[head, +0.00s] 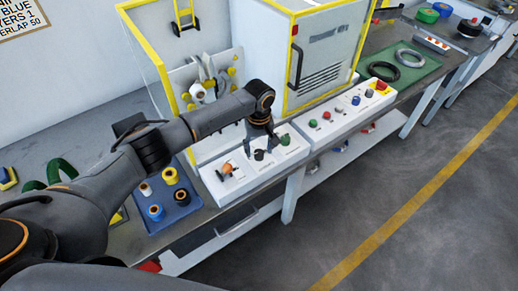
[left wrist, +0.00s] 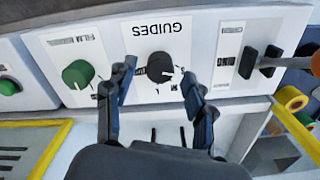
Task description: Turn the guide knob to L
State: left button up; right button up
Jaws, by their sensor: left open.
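The guide knob (left wrist: 160,67) is a round black knob on a white panel labelled GUIDES, which appears upside down in the left wrist view. A small white mark on it points to the lower right of that picture. The black knob also shows in the head view (head: 259,155). My left gripper (left wrist: 158,74) is open, with one finger on each side of the knob. A gap shows between the knob and each finger. In the head view my left gripper (head: 260,139) is over the control box. My right gripper is not in view.
A blue tray (head: 182,214) with several rolls lies left of the control box. A yellow-edged machine (head: 322,60) stands behind.

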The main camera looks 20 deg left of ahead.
pick_arm(q)
jog(key=shift+f, duration=0.8)
grip_shut()
